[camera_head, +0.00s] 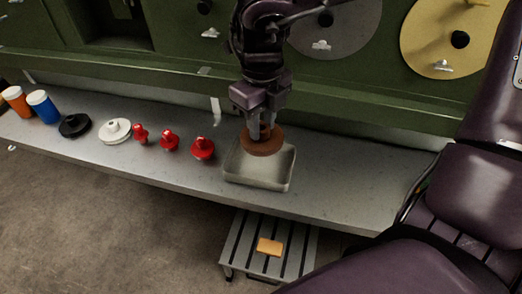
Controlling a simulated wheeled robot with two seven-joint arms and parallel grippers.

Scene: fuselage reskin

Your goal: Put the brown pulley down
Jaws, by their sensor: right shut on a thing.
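The brown pulley (258,148) is a round brown disc with a hub on top. My right gripper (262,130) is above it, pointing down, with its fingers shut on the hub. The pulley is at the back part of a shallow grey-white tray (258,181) on the grey shelf. I cannot tell whether the pulley touches the tray. The pulley hides part of the tray's back rim. My left gripper is not in view.
Left of the tray on the shelf (340,190) stand several red knobs (203,148), a white pulley (115,131), a black pulley (74,125), and blue (42,107) and orange (17,100) containers. A green panel rises behind. The shelf right of the tray is clear. A slatted step (245,245) stands below.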

